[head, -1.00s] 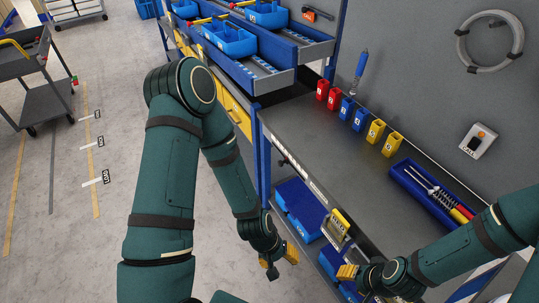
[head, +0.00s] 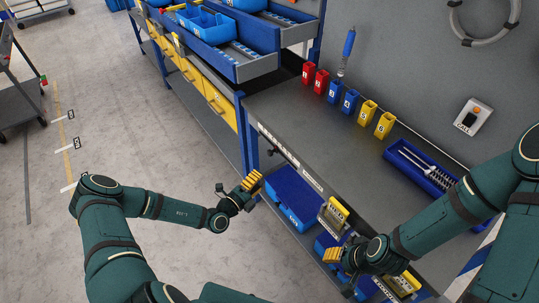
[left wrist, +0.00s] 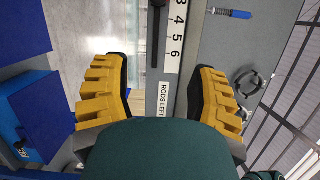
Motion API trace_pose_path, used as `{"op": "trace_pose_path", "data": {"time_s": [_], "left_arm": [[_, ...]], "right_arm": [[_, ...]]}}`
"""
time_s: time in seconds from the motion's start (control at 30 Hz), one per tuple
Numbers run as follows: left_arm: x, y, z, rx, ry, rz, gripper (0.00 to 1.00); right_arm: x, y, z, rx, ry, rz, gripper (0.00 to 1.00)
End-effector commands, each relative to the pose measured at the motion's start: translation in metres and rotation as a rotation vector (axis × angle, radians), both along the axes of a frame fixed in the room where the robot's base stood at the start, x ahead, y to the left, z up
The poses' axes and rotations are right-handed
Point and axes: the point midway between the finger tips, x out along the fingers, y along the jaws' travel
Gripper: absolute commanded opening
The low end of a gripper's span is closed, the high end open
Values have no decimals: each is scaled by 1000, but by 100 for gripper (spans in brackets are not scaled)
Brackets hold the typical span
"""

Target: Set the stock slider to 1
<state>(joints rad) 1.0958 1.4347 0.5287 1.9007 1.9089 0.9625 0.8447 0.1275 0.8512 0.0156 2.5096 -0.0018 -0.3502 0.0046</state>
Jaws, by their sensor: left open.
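The stock scale is a pale numbered strip (head: 278,146) along the bench's front edge. In the left wrist view the strip (left wrist: 177,35) shows 3, 4, 5 and 6 above a "RODS LEFT" label (left wrist: 164,98). My left gripper (head: 241,189) is open and empty in front of the bench edge. In the left wrist view its yellow fingers (left wrist: 163,88) stand apart on either side of the strip. My right gripper (head: 345,262) is low near the bench front; its opening is unclear.
Blue bins (head: 294,198) sit on the shelf below the bench top. Yellow-topped holders (head: 336,212) hang at the front edge near my right gripper. Red, blue and yellow cups (head: 350,101) and a blue tool tray (head: 408,163) stand on the bench top.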

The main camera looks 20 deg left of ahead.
Motion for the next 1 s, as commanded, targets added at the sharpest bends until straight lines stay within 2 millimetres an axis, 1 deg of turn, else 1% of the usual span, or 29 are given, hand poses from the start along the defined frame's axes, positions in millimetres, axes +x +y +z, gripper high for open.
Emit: {"op": "trace_pose_path", "data": {"time_s": [0.03,0.1,0.2,0.27,0.37,0.8,1.0], "left_arm": [[4,15,-4,-40,11,65,59],[7,27,-7,-73,20,117,59],[12,33,-8,-90,23,143,59],[18,31,-8,-90,22,142,59],[31,26,-8,-88,21,139,59],[111,3,-9,-85,21,137,59],[133,-3,-8,-85,23,136,59]], "right_arm": [[0,0,-1,0,1,0,45],[0,0,-2,0,1,1,45],[0,0,-2,0,1,1,45],[0,0,-3,0,1,1,45],[0,0,-6,0,-1,1,45],[4,-1,-25,-1,-10,-2,45],[5,-1,-31,-3,-13,-3,45]]}}
